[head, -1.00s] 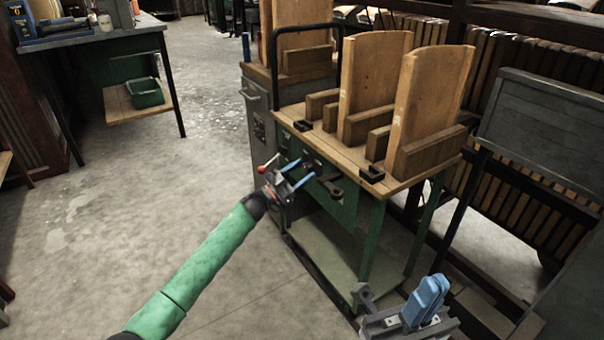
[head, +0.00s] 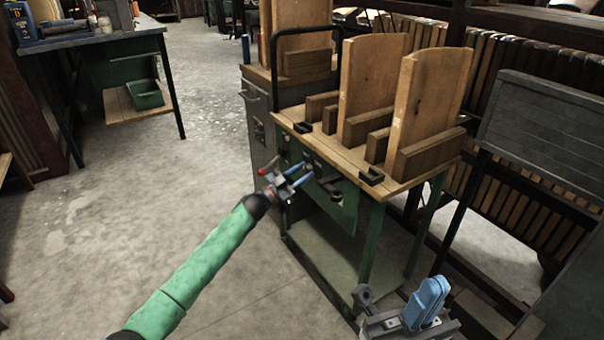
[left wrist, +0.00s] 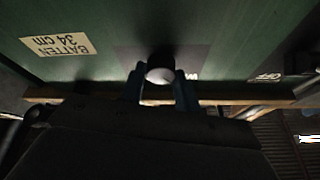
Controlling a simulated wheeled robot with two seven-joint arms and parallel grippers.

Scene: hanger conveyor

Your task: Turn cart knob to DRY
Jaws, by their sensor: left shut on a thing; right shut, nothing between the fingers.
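The cart (head: 380,215) has a green front panel and a wooden top. My left gripper (head: 307,172) is at this panel, just under the edge of the top. In the left wrist view, a round pale-ended knob (left wrist: 160,75) sits between the two fingers (left wrist: 160,88), which are shut on it. A dark plate lies behind the knob. Its marks are mostly hidden, and I cannot read DRY or the knob's setting. In the head view the gripper hides the knob. My right gripper (head: 430,300) is shut and empty, low at the front right, away from the cart's panel.
Tall wooden boards (head: 430,100) stand in slotted blocks on the cart top. A "BATTEN 34 cm" label (left wrist: 58,45) is on the panel. The floor at the left (head: 150,220) is clear.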

